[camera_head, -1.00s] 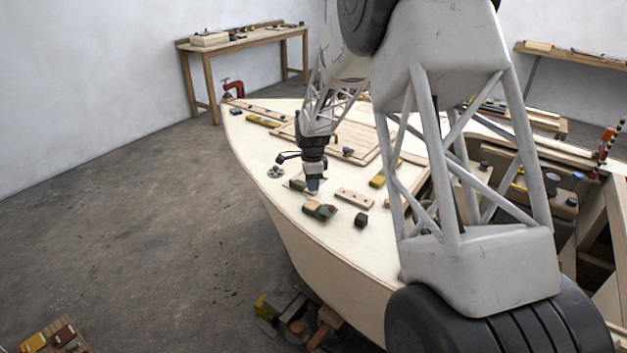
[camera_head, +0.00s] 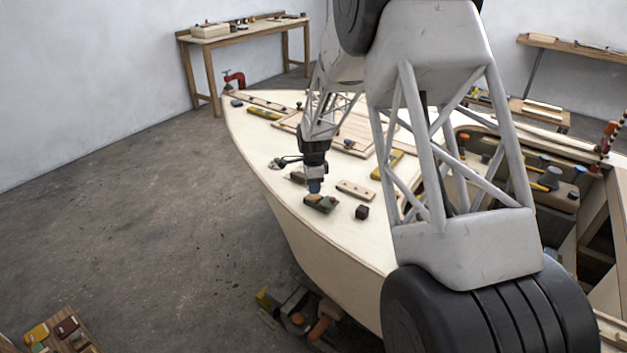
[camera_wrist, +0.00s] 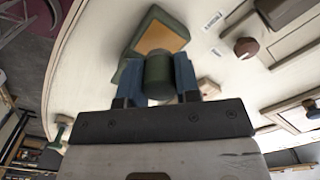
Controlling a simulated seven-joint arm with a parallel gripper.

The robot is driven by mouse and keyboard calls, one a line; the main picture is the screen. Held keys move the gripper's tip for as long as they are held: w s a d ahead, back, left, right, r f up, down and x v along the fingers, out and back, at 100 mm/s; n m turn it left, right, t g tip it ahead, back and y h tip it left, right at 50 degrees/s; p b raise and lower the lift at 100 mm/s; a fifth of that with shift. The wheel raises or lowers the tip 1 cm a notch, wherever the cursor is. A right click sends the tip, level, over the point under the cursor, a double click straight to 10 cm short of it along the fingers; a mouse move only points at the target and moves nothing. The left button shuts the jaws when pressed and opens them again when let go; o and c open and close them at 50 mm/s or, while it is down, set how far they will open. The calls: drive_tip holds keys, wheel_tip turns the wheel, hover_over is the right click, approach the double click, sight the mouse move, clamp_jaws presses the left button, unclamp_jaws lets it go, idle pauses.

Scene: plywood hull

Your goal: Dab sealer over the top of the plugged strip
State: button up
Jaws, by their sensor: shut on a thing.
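My gripper (camera_head: 314,185) hangs over the pale deck of the hull, at the dark green block with a tan-orange top (camera_head: 322,204). In the wrist view my gripper (camera_wrist: 158,88) has its blue fingers shut on a dark green cylinder (camera_wrist: 158,70). The green block with its orange face (camera_wrist: 162,36) lies just beyond the cylinder; I cannot tell whether they touch. A short pale wooden strip with dark dots (camera_head: 355,190), possibly the plugged strip, lies on the deck to the right of my gripper. The cylinder's far end is hidden.
A dark small block (camera_head: 362,212) sits near the strip, and a yellow tool (camera_head: 388,165) lies behind it. A grey block (camera_head: 297,177) lies left of my gripper. A red clamp (camera_head: 234,78) is at the bow. The open cockpit (camera_head: 530,165) holds several tools.

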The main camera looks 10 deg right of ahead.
drive_tip(key=shift+f, duration=0.75)
drive_tip(key=shift+s+f, duration=0.1)
drive_tip(key=shift+f, duration=0.55)
idle(2.4)
drive_tip(key=shift+r, duration=3.6)
